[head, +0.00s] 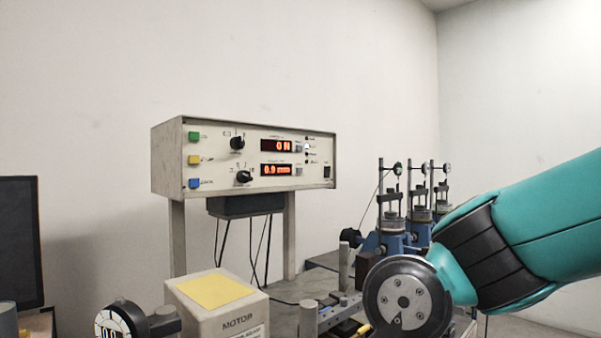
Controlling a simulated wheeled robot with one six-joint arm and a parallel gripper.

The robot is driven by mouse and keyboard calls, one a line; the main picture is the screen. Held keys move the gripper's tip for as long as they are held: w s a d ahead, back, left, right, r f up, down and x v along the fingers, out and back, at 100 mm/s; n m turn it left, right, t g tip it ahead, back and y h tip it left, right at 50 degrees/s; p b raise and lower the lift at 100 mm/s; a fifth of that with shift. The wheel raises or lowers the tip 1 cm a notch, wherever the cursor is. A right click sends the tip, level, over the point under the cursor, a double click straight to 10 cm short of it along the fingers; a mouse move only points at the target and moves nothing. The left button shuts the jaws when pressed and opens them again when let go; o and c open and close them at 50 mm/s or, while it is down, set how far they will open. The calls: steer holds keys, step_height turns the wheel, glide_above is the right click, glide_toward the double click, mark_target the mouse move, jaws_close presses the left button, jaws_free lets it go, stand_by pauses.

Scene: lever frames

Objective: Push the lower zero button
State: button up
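A beige control box (243,158) stands raised on legs against the wall. Its front has two red displays: the upper one (276,146) seems to read "0N" and the lower one (275,170) about "0.9 mm". A small button (299,170) sits just right of the lower display, and a similar button (299,146) is beside the upper one; their labels are too small to read. My teal arm comes in from the right, well apart from the panel. My gripper is not in view.
Two black knobs (238,143) and three coloured buttons (194,160) are left of the displays. Below stand a motor box with a yellow top (215,291) and a dial gauge (118,320). Blue test stands (390,226) are at the right; a dark monitor (20,240) is far left.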

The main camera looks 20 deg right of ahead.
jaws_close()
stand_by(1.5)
